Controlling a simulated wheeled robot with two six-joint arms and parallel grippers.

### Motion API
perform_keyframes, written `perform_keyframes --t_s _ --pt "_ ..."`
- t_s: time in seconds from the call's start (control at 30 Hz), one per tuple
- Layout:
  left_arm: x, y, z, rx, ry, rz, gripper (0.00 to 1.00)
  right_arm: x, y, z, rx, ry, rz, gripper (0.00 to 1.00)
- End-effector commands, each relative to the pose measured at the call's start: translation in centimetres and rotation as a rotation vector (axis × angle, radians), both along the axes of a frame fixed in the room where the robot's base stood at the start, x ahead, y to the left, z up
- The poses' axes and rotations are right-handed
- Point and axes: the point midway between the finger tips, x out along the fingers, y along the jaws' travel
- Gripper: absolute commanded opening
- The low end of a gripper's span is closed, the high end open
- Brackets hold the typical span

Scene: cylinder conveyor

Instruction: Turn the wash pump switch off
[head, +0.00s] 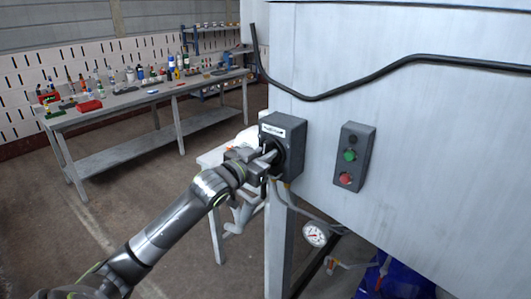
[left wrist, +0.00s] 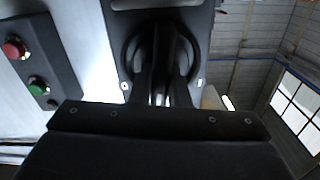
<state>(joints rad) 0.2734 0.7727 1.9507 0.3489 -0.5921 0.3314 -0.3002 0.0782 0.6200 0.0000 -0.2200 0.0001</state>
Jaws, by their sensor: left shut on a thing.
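The wash pump switch is a dark grey box (head: 292,127) with a white label, fixed at the left edge of a large pale cabinet. Its round black rotary knob also shows in the left wrist view (left wrist: 160,40). My left gripper (head: 273,156) is at the front of the box, shut on the knob. In the left wrist view its two fingers (left wrist: 161,85) lie on either side of the knob's raised grip. The fingers hide part of the knob, and I cannot read its position.
A button box (head: 354,157) with green and red buttons is on the cabinet (head: 430,130) to the right. A black cable (head: 400,67) crosses above. A pressure gauge (head: 315,234) is below. A cluttered workbench (head: 130,100) stands behind left, with open floor before it.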

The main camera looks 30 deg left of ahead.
Motion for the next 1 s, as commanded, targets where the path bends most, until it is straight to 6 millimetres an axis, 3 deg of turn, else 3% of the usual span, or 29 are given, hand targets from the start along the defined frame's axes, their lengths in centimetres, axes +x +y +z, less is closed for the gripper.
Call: perform_keyframes --t_s 0.43,1.0 --pt "-0.03 -0.38 -0.07 0.403 -0.034 0.000 0.00 -0.03 0.00 0.80 0.000 0.000 0.000 0.00" --pt "-0.06 -0.70 -0.60 0.942 -0.075 0.000 0.00 -0.03 -0.04 0.10 0.000 0.000 0.000 0.00"
